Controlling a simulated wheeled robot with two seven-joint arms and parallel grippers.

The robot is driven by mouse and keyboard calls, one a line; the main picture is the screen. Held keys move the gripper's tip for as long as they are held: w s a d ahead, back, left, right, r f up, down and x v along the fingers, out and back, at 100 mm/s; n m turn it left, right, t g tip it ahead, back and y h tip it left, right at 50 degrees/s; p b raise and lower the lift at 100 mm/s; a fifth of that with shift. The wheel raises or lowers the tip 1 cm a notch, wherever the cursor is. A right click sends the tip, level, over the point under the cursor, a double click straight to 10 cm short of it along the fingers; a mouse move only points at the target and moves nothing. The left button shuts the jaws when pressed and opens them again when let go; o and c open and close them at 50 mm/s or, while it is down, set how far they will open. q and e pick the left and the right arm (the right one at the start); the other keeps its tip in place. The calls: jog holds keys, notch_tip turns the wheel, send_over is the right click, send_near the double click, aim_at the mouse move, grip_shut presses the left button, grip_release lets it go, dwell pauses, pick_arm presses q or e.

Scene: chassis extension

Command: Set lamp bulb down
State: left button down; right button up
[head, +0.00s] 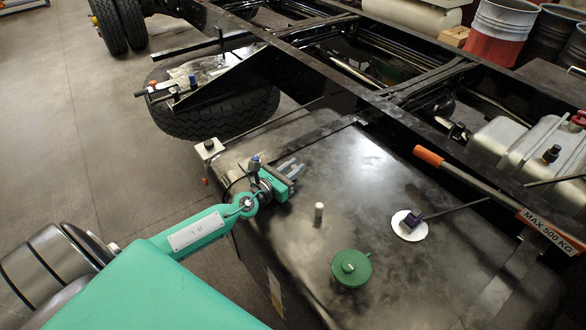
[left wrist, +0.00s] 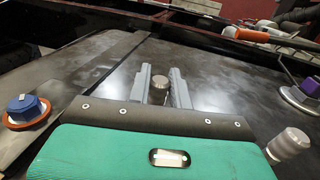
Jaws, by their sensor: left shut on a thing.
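My left gripper (head: 290,169) is above the far left part of the black tank top (head: 350,165). Its two grey fingers (left wrist: 162,90) are shut on a small silvery cylinder (left wrist: 160,85), apparently the lamp bulb. In the head view the fingers largely hide the bulb. I cannot tell whether its lower end touches the tank top. A second small metal cylinder (head: 318,214) stands upright on the tank, apart from the gripper; it also shows at the right of the left wrist view (left wrist: 289,143). My right gripper is not in view.
A green cap (head: 351,267) sits near the tank's front. A purple-grey fitting on a white disc (head: 409,225) has a dark rod. An orange-handled bar (head: 470,185) lies along the right. Chassis rails and a tyre (head: 218,115) lie behind. The tank's middle has free room.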

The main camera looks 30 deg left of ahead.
pick_arm(q)
jog(key=shift+f, duration=0.25)
jog(key=c, duration=1.3)
grip_release()
jog(key=shift+r, duration=0.1)
jog(key=shift+r, duration=0.2)
jog(key=shift+s+a+f, duration=0.1)
jog(key=shift+s+f, duration=0.1)
jog(key=shift+s, duration=0.05)
jog(key=s+b, duration=0.1)
jog(key=s, duration=0.2)
jog(key=s+a+b, duration=0.1)
jog(key=s, duration=0.2)
jog(key=s+b, duration=0.1)
jog(key=s, duration=0.2)
jog(key=shift+s+a, duration=0.1)
jog(key=shift+a, duration=0.3)
jog(key=shift+s+a+r+b, duration=0.1)
jog(key=shift+s+b, duration=0.1)
jog(key=shift+s, duration=0.35)
jog(key=shift+s+a+r+b, duration=0.1)
jog(key=shift+s+b, duration=0.05)
jog(key=shift+s, duration=0.35)
jog(key=shift+f, duration=0.1)
